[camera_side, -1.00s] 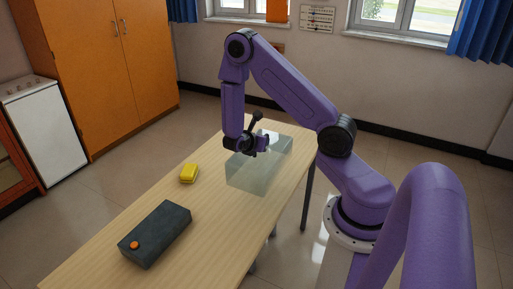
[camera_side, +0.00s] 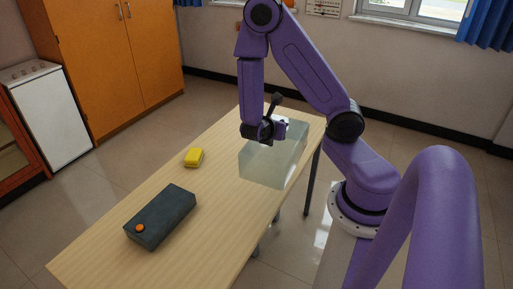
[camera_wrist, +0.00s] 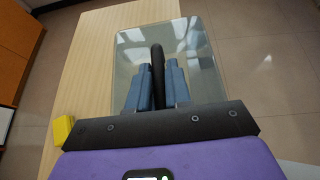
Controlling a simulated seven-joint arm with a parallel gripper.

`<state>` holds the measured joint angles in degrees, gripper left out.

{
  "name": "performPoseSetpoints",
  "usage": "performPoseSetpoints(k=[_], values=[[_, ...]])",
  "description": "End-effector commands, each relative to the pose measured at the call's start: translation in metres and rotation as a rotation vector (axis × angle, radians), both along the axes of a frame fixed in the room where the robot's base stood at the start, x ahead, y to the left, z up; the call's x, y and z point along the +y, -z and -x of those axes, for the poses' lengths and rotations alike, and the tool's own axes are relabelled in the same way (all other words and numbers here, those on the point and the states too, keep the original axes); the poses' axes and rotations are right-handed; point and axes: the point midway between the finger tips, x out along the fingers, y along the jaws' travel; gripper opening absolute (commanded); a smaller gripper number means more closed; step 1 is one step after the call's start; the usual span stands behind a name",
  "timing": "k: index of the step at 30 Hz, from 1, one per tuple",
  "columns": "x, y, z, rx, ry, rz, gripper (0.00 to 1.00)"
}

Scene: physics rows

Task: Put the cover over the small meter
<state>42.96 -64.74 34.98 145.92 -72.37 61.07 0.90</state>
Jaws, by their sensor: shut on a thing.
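The cover is a clear, box-shaped piece (camera_side: 270,170) at the table's far right part; it also shows in the wrist view (camera_wrist: 200,60). My gripper (camera_side: 268,133) is at its top, shut on its dark handle, which stands between the fingers in the wrist view (camera_wrist: 158,75). I cannot tell whether the cover touches the table. A small yellow box (camera_side: 194,157), possibly the small meter, lies uncovered on the table left of the cover. It shows partly at the wrist view's left edge (camera_wrist: 63,130). No dial is readable on it.
A larger dark grey box (camera_side: 172,213) with an orange knob lies nearer on the wooden table (camera_side: 110,262). Bare tabletop lies between the cover and the yellow box. The table's right edge runs close beside the cover. A white appliance (camera_side: 48,120) and orange cupboard stand beyond.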

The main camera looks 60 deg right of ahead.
Motion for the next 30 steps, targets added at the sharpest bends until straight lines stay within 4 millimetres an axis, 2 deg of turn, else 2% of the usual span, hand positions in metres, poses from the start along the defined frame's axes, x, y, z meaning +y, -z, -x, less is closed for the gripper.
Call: performPoseSetpoints(k=[5, 9, 12, 18, 21, 25, 30], values=[[0.039, -0.016, -0.05, -0.011, -0.293, -0.001, 0.0], [0.086, -0.044, -0.092, -0.016, -0.611, -0.003, 0.0], [0.116, -0.065, -0.111, -0.015, -0.796, -0.002, 0.0], [0.161, -0.1, -0.13, -0.012, -1.061, -0.001, 0.0], [0.175, -0.112, -0.133, -0.009, -1.14, 0.001, 0.0], [0.185, -0.12, -0.135, -0.005, -1.195, 0.0, 0.0], [0.188, -0.122, -0.136, -0.002, -1.211, 0.001, 0.0]])
